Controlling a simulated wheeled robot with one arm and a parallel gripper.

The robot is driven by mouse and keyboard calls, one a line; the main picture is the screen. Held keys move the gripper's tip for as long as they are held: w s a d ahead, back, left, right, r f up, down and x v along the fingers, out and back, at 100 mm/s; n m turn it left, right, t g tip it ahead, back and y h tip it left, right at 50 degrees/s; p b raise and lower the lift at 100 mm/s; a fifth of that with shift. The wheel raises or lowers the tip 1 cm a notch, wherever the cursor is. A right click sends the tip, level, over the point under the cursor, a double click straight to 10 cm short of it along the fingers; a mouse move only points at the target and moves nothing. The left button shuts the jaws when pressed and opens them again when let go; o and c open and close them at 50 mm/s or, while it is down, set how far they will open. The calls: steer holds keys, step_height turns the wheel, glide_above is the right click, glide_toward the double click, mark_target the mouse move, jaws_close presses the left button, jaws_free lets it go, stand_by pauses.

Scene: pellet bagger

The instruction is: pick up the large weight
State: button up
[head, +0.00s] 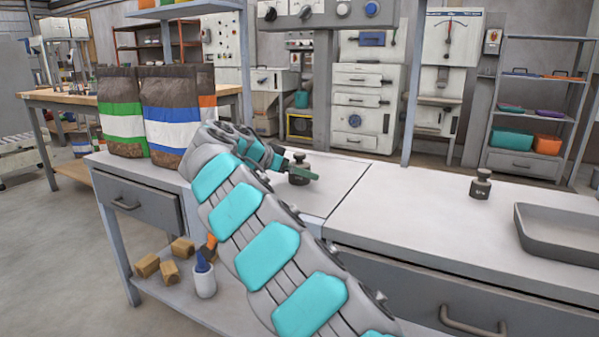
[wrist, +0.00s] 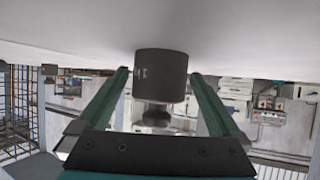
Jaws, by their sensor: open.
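A dark grey weight with a narrow neck and knob (head: 299,178) stands upright on the white bench top. It also shows in the wrist view (wrist: 161,72), upside down, between the two green fingers with a gap on each side. My gripper (head: 303,170) is open and low over the bench at this weight, its fingers on either side. A second dark weight of similar shape (head: 481,185) stands upright farther right on the bench. It looks about the same size or slightly smaller; I cannot tell for sure. Markings on the near weight are unreadable.
Striped pellet bags (head: 173,117) stand at the bench's left end. A grey tray (head: 560,246) lies at the right. The bench top (head: 410,203) between the weights is clear. A shelf post (head: 412,85) rises at the bench's back edge. Wooden blocks (head: 147,265) lie on the lower shelf.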

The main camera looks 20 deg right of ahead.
steer(key=shift+d+f, duration=0.1)
steer(key=shift+c, duration=0.2)
jaws_close()
stand_by(0.5)
